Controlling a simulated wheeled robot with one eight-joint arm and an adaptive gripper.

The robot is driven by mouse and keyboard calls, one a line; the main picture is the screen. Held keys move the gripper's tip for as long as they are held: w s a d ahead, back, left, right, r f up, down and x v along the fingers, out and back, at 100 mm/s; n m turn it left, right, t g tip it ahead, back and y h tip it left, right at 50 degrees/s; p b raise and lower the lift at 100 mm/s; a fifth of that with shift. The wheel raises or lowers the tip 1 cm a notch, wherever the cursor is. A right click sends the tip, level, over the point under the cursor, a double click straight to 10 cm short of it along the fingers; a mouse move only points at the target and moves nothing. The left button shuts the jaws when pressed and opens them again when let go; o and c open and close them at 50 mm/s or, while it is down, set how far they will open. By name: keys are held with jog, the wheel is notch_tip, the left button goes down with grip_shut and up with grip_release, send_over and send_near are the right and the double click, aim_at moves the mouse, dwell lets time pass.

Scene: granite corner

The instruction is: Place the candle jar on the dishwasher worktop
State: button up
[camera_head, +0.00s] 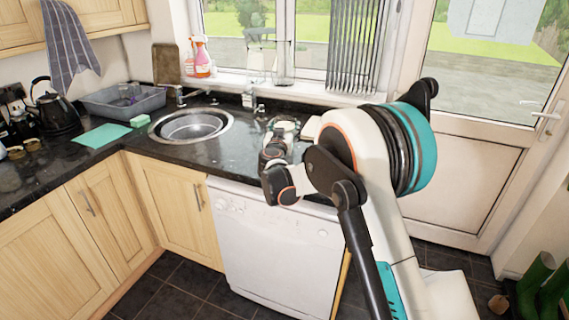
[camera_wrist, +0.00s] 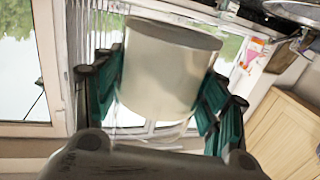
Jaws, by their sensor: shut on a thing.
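The candle jar (camera_wrist: 165,70) is a pale, cream-white cylinder that fills the middle of the wrist view. My gripper (camera_wrist: 160,95) is shut on it, with a dark green finger pad against each side. In the head view my gripper (camera_head: 277,148) is over the dark worktop (camera_head: 235,152) above the white dishwasher (camera_head: 272,245). A pale bit of the jar (camera_head: 285,126) shows just beyond the gripper; my arm hides part of the area. I cannot tell whether the jar touches the worktop.
A round sink (camera_head: 192,126) lies left of the gripper. A green cloth (camera_head: 101,135), grey basin (camera_head: 122,103) and black kettle (camera_head: 55,112) stand further left. The worktop between sink and gripper looks clear.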

notch_tip(320, 180, down, 12)
jog(key=b, duration=0.3)
jog(key=shift+f+b, duration=0.15)
jog(key=shift+b, duration=0.15)
jog(key=o, duration=1.3)
jog(key=shift+o, duration=0.2)
jog(key=shift+s+a, duration=0.1)
jog(key=shift+s, duration=0.15)
jog(key=s+a+p, duration=0.1)
jog(key=s+p, duration=0.2)
jog(key=s, duration=0.8)
jog(key=shift+s+r, duration=0.25)
jog(key=shift+r, duration=0.15)
